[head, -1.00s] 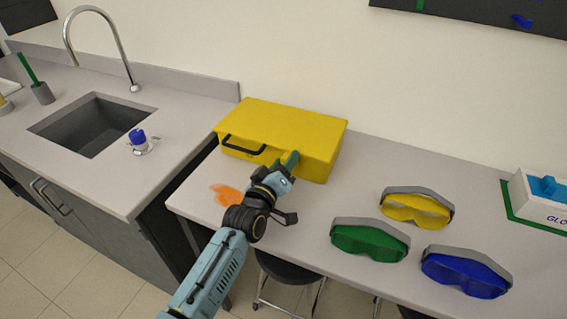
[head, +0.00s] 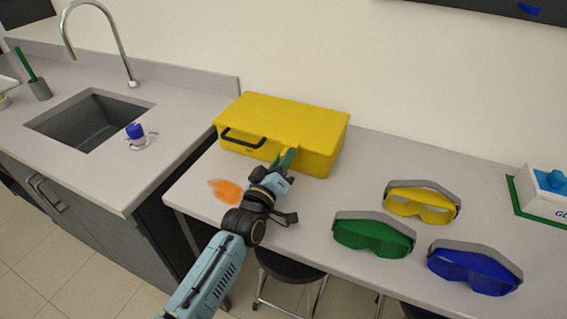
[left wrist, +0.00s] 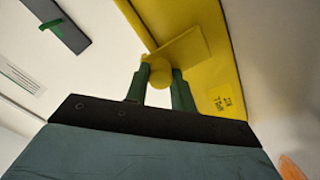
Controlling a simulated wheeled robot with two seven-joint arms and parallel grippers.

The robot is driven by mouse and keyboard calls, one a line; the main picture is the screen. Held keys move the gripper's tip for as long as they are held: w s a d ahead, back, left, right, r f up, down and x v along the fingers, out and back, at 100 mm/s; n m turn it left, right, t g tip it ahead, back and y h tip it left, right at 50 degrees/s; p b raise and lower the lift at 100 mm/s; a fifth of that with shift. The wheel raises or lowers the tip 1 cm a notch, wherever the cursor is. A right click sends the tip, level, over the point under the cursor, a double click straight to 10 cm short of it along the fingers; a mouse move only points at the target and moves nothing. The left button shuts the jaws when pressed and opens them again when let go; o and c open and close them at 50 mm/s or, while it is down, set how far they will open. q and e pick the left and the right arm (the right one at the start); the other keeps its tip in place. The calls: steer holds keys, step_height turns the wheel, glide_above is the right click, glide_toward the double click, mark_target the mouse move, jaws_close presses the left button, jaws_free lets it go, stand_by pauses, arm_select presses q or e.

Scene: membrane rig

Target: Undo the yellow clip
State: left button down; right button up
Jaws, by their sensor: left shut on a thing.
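The yellow case (head: 280,120) stands closed on the bench, its black handle on the front face. My left gripper (head: 285,157) is at the case's front, right of the handle. In the left wrist view my left gripper (left wrist: 160,78) is shut with its two green fingers on either side of a round yellow knob. The knob belongs to the yellow clip (left wrist: 188,50), a flat plate that shows across the case's edge. In the head view my fingers hide most of the clip. I cannot tell whether the clip is latched or loose. My right gripper is out of view.
Green goggles (head: 372,236), yellow goggles (head: 420,203) and blue goggles (head: 474,270) lie to the right on the bench (head: 320,205). An orange object (head: 226,190) lies left of my wrist. A white box (head: 545,190) stands at the far right. A sink (head: 90,120) is at left.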

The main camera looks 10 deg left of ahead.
arm_select(q)
steer(key=c, duration=1.2)
jaws_free()
steer(key=shift+o, duration=0.2)
steer(key=v, duration=1.3)
steer(key=shift+s+a+p, duration=0.15)
steer(key=shift+s+p, duration=0.05)
steer(key=shift+p, duration=0.15)
steer(key=shift+f, duration=0.1)
